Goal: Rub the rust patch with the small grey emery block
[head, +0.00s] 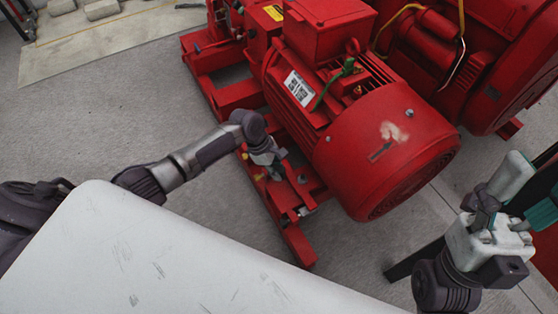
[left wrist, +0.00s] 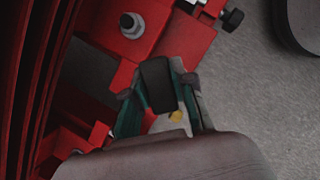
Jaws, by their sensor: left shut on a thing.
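The rust patch (head: 393,131) shows as a pale, pinkish-tan blotch on the rounded red end of the motor (head: 385,165) in the head view. A dark arrow mark lies just below and left of it. My left gripper (head: 272,165) is low over the red base frame, to the left of the motor and apart from the patch. It is shut on the small dark grey emery block (left wrist: 157,84), which stands between the two teal-lined fingers in the left wrist view. My right gripper (head: 527,196) is at the lower right, its fingers apart and empty.
The red base frame (head: 293,238) with bolts runs under the motor's left side. A terminal box and cables sit on top of the motor. A larger red machine (head: 480,60) stands at the upper right. Bare grey floor (head: 120,115) lies at the left.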

